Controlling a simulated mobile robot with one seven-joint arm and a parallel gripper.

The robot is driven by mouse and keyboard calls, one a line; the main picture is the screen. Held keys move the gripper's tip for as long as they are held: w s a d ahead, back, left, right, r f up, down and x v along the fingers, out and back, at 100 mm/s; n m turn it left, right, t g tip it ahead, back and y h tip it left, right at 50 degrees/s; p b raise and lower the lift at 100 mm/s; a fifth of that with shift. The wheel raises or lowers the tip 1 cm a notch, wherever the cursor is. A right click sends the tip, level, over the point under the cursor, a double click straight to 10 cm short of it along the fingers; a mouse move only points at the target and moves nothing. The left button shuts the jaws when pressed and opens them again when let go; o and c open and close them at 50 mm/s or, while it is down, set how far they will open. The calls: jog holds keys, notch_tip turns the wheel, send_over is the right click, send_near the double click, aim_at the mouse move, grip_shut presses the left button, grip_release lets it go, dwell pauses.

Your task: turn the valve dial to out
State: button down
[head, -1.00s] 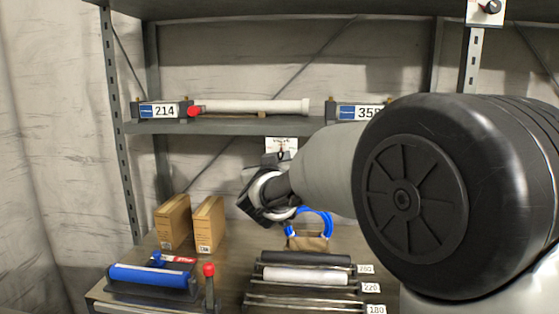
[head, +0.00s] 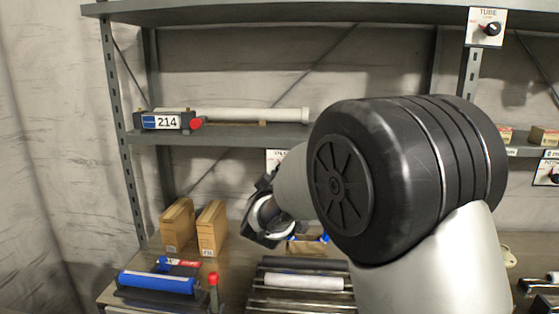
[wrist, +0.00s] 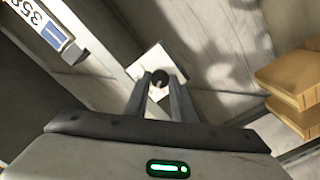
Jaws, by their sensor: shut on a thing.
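The valve dial is a dark round knob (wrist: 160,77) on a white plate (wrist: 158,70) in the wrist view. My gripper (wrist: 158,84) has its two fingers on either side of the knob and is shut on it. Its pointer and most of the plate's lettering are too small or hidden to read. In the head view a white plate (head: 274,158) shows just above my gripper (head: 270,185), partly covered by my arm. The knob is hidden there.
Another dial, marked TUBE (head: 487,28), is at upper right. Two cardboard boxes (head: 178,225) stand left of my gripper. Rollers (head: 302,282) and a blue roll (head: 158,282) lie on the bench below.

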jog(key=n+p, duration=0.4)
jog(key=n, duration=0.1)
jog(key=shift+n+p, duration=0.3)
jog(key=shift+p, duration=0.05)
dwell(0.4)
jog(key=c, duration=1.5)
grip_release()
jog(key=s, duration=1.7)
jog(key=shift+s+a+b, duration=0.2)
jog(key=shift+a+b, duration=0.1)
